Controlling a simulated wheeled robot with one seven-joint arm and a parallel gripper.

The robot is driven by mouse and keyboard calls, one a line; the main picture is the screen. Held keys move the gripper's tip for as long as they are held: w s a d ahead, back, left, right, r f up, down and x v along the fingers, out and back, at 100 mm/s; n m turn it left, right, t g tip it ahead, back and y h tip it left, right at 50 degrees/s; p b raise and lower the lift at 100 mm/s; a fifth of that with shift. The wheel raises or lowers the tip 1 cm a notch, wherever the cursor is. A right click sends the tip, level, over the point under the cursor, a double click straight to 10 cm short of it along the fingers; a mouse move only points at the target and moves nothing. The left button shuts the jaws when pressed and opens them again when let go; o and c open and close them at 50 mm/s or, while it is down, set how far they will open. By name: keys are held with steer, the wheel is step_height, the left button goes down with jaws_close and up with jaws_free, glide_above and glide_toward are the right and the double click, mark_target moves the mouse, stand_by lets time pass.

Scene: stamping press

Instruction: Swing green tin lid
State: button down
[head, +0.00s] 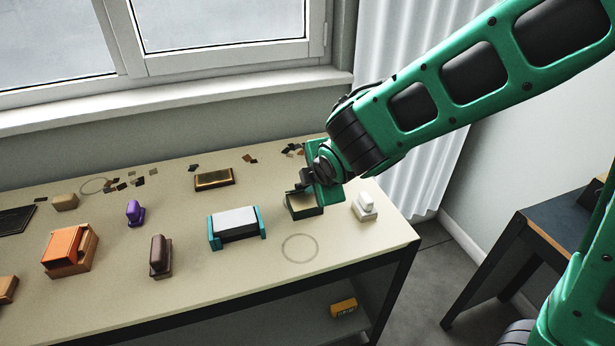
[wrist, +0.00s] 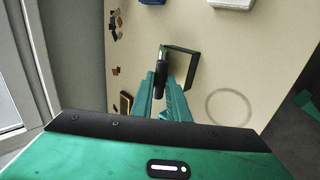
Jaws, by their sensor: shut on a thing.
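The green tin (head: 304,210) is a small dark green box near the right end of the bench. It also shows in the wrist view (wrist: 195,68), just beyond my fingers. My gripper (head: 305,183) is at the tin's back edge, and in the wrist view its teal fingers (wrist: 163,92) are shut on a dark upright piece. That piece looks like the tin lid (wrist: 161,60), seen nearly edge-on and standing at the tin's left side. The fingers hide part of it, and its exact angle is hard to tell.
A white stamp (head: 364,207) stands close right of the tin. A white block with teal ends (head: 235,224) is to its left, and a brass-coloured plate (head: 214,178) lies behind left. A drawn circle (head: 299,248) marks clear bench in front. Dark scraps (head: 250,160) lie at the back.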

steer(key=shift+s+d+f, duration=0.2)
steer(key=shift+s+f, duration=0.55)
steer(key=shift+f, duration=0.25)
steer(key=c, duration=1.6)
jaws_free()
steer(key=shift+c, duration=0.2)
steer(key=shift+r, duration=0.1)
